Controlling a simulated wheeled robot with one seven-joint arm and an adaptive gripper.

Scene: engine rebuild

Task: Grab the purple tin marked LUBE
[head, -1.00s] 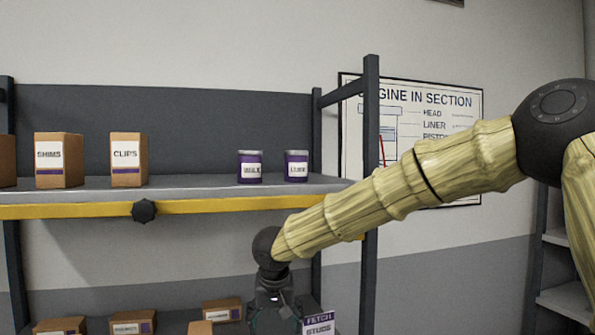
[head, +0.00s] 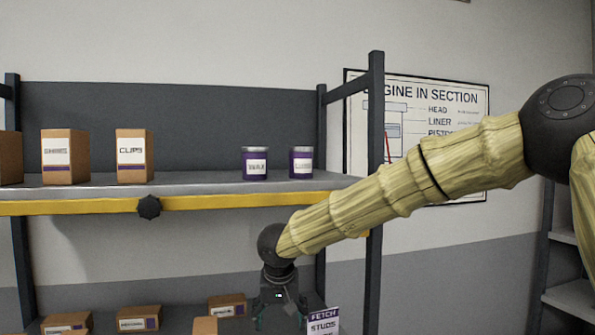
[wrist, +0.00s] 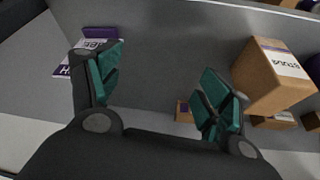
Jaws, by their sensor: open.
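Two purple tins with pale lids and white labels stand upright side by side on the upper shelf in the head view. The right tin (head: 301,163) has a small blurred label that seems to begin with L; I cannot read it surely as LUBE. The left tin (head: 255,164) has a different blurred word. My gripper (head: 279,318) is below that shelf, pointing down over the lower shelf, well apart from both tins. In the wrist view my gripper (wrist: 160,78) has its teal fingers spread with nothing between them. Neither tin can be made out for certain there.
The upper shelf's yellow front edge (head: 200,206) lies between my gripper and the tins. A CLIPS box (head: 134,158) and another box (head: 65,158) stand left on it. Small cartons (head: 138,319) and a FETCH STUDS sign (head: 323,320) are below. A rack post (head: 375,180) stands right.

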